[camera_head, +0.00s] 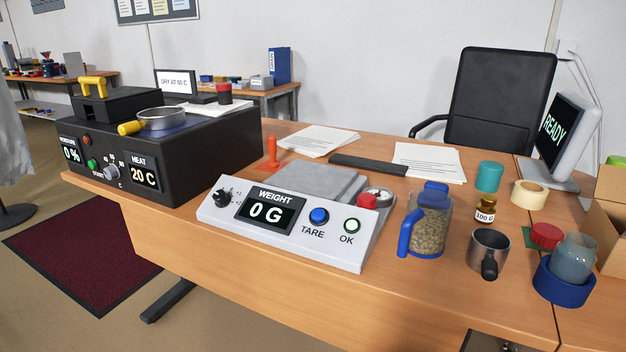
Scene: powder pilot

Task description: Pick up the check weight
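The check weight (485,208) is a small brass-coloured cylinder with a white label reading 100 G. It stands upright on the wooden table, right of the jar of granules and behind the metal cup. The scale (290,226) stands to its left, and its display reads 0 G. The scale's grey plate (310,182) is bare. My gripper does not show in this view.
A granule jar with a blue handle (428,225), a dark-handled metal cup (489,250), a teal cylinder (489,177), a tape roll (529,194) and a glass jar in a blue ring (572,262) surround the weight. A black heater box (170,150) stands left.

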